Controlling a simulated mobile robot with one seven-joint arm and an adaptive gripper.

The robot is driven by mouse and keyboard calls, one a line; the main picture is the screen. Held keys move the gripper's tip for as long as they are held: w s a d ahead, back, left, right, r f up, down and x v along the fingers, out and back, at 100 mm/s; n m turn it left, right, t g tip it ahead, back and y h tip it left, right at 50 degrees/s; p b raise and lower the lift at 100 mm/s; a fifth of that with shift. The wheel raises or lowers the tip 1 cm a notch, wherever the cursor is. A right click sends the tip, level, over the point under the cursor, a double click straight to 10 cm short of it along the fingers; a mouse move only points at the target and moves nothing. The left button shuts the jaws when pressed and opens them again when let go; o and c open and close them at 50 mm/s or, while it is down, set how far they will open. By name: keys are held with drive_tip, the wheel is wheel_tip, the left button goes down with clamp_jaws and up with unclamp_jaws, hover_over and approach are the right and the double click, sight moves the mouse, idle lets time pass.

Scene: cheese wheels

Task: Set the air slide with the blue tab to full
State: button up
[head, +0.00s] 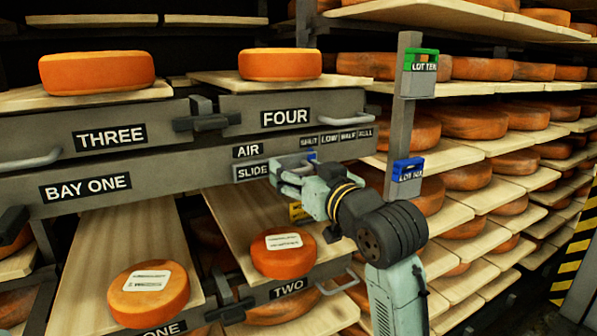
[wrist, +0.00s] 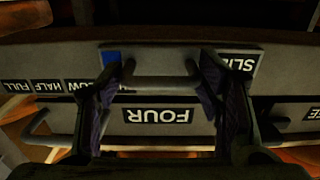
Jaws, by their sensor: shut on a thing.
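The air slide is a grey plate (head: 262,163) marked SLIDE on the beam below shelf FOUR. Its blue tab (head: 312,155) is at its right end, beneath the SHUT label (head: 309,140). In the wrist view, which is upside down, the tab (wrist: 112,57) is at the plate's left end and the slide's bar handle (wrist: 160,83) runs between my fingers. My gripper (head: 286,174) is at the slide and shut on this handle, with one finger near each end (wrist: 160,92). The FULL label (head: 366,133) is at the scale's right end; a finger hides SHUT in the wrist view.
A grey post (head: 403,125) with a green lot box (head: 421,70) and a blue lot box (head: 408,172) stands right of the beam. Cheese wheels (head: 283,252) sit on boards below. A handle (head: 338,110) projects from shelf FOUR above the slide.

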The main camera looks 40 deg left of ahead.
drive_tip(key=w+d, duration=0.2)
drive_tip(key=w, duration=0.2)
drive_tip(key=w+d+p, duration=0.1)
drive_tip(key=w+d, duration=0.1)
drive_tip(key=w, duration=0.3)
drive_tip(key=w+d, duration=0.2)
drive_tip(key=w, duration=0.3)
drive_tip(key=shift+w+r+p, duration=0.1)
drive_tip(key=shift+p, duration=0.3)
drive_tip(key=o, duration=1.7)
drive_tip(key=shift+a, duration=0.1)
drive_tip(key=v, duration=1.1)
drive_tip(key=shift+s+d, duration=0.2)
drive_tip(key=shift+d, duration=0.15)
